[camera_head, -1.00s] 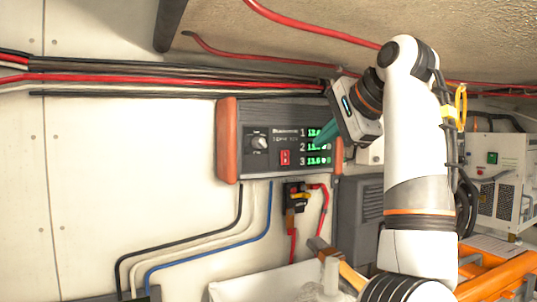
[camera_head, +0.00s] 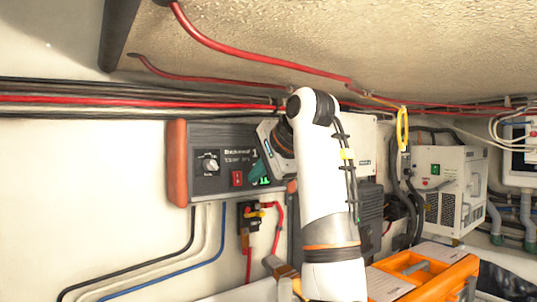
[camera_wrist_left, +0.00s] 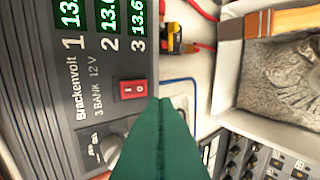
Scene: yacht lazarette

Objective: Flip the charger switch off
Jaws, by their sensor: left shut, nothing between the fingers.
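The charger (camera_head: 195,140) is a dark grey wall unit with orange end caps, green number displays and a grey knob (camera_head: 210,163). Its red rocker switch (camera_head: 237,178) is on the lower front panel. In the left wrist view the switch (camera_wrist_left: 133,89) lies just beyond my fingertips, marked with white symbols; which side is pressed I cannot tell. My left gripper (camera_head: 258,172) has green fingers, shut and empty, just right of the switch in the head view. The closed fingers also show in the wrist view (camera_wrist_left: 166,108). Whether they touch the panel is unclear. My right gripper is not in view.
Red and black cables (camera_head: 80,103) run along the wall above the charger. Below it hang a blue cable (camera_head: 190,265) and a small black isolator (camera_head: 250,220). A white bin (camera_wrist_left: 240,118) with a brush (camera_wrist_left: 270,22) is close by. A white power unit (camera_head: 455,185) stands right.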

